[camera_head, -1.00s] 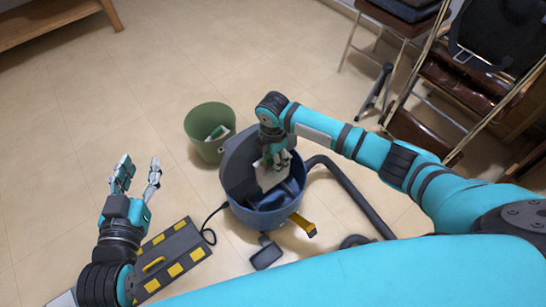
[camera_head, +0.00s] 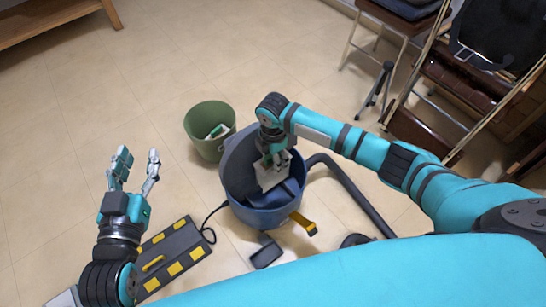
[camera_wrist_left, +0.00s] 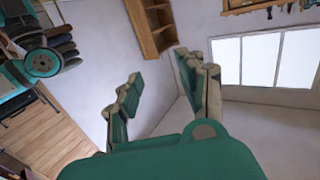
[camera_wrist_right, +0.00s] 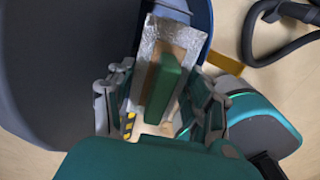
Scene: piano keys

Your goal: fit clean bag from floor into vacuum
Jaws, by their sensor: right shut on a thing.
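The vacuum (camera_head: 262,217) is a blue drum on the floor with its dark lid (camera_head: 238,165) tilted up on the left. My right gripper (camera_head: 275,158) is over the drum's opening, shut on the bag (camera_head: 270,179). The bag is a pale, flat piece, partly inside the drum; whether it touches the drum's inside I cannot tell. In the right wrist view the bag (camera_wrist_right: 147,45) shows silver and tan, with a green block (camera_wrist_right: 163,88) between the fingers. My left gripper (camera_head: 136,170) is open and empty, raised left of the vacuum.
A green bin (camera_head: 207,148) with a whitish-green item in it stands behind the vacuum. A black board with yellow patches (camera_head: 172,258) lies at the left front. The black hose (camera_head: 350,190) curves right. A yellow latch (camera_head: 303,222) sticks out in front. Chairs stand far right.

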